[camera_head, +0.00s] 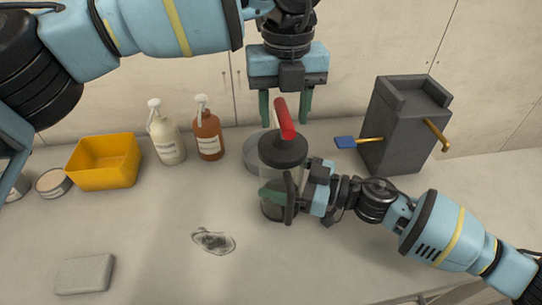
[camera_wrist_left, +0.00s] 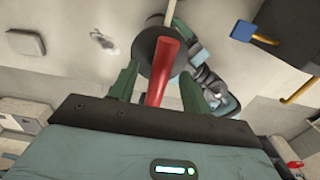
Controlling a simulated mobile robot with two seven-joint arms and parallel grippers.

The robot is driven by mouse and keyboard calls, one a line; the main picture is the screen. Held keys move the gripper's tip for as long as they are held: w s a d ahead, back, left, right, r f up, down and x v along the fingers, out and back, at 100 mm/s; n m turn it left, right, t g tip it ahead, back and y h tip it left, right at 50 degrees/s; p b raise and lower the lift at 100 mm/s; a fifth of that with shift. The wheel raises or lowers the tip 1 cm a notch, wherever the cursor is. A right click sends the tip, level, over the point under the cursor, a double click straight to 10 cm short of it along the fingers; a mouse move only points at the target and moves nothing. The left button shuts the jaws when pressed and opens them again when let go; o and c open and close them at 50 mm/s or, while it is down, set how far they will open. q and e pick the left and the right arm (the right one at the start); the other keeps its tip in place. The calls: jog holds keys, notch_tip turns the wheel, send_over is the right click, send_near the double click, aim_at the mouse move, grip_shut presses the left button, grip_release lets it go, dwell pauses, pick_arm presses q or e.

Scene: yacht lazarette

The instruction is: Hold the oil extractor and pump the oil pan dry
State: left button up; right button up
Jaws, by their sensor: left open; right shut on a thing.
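The oil extractor (camera_head: 282,165) stands upright on the counter, a clear cylinder with a dark lid and a red pump handle (camera_head: 284,118) on top. My right gripper (camera_head: 289,197) is shut on the extractor's side, at its dark side grip. My left gripper (camera_head: 286,108) is open above the lid, its green fingers on either side of the red handle, not closed on it. In the left wrist view the red handle (camera_wrist_left: 164,70) lies between the two fingers. A round grey pan (camera_head: 255,152) sits behind the extractor, partly hidden by it.
A dark grey box-like unit (camera_head: 398,130) with a blue-tipped lever stands at the right. A yellow bin (camera_head: 104,163), a white pump bottle (camera_head: 164,137) and a brown one (camera_head: 208,135) stand at the left. A dark stain (camera_head: 213,240) and a grey block (camera_head: 84,274) lie in front.

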pick_arm(q)
jog(key=shift+r, duration=3)
pick_arm(e)
jog(key=shift+w, duration=0.1)
jog(key=o, duration=1.1)
jog(key=v, duration=1.2)
jog(key=shift+r, duration=0.1)
